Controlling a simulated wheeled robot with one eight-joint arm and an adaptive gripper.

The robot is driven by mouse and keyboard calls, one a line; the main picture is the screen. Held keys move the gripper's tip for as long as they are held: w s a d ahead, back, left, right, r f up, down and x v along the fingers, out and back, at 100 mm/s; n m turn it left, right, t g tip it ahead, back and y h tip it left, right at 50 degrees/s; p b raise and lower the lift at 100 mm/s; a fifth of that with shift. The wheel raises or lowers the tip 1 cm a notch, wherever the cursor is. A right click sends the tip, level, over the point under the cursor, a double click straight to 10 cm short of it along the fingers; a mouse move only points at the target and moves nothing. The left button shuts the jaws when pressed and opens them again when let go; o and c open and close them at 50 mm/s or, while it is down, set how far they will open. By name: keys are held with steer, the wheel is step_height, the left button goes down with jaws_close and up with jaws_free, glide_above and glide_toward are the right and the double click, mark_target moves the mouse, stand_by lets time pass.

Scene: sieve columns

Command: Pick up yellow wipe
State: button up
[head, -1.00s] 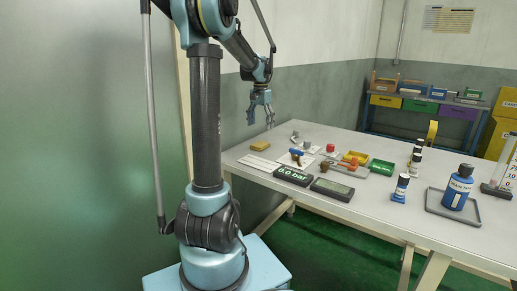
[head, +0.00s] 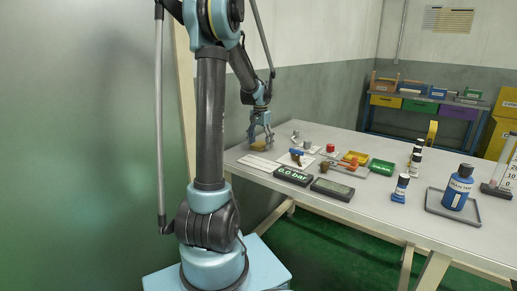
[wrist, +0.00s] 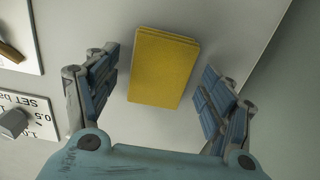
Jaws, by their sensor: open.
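The yellow wipe (wrist: 163,68) is a flat, layered rectangular block on the grey table, centred in the wrist view. My gripper (wrist: 160,85) is open, with one blue-padded finger on each side of the wipe and a gap on both sides. In the head view the wipe (head: 259,147) shows at the far left end of the table, partly hidden behind the fingers. My gripper (head: 261,140) points down right over it there.
White cards lie close by, one with a knob (wrist: 13,122) at the left of the wrist view. Pressure display (head: 293,175), a dark box (head: 333,188), a green tray (head: 382,167) and bottles stand further right on the table (head: 350,212). The table edge is near the wipe.

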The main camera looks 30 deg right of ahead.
mark_target(260, 144)
steer(key=c, duration=0.9)
steer(key=shift+o, duration=0.2)
step_height(260, 144, up, 10)
steer(key=shift+c, duration=0.9)
steer(key=shift+s, duration=0.1)
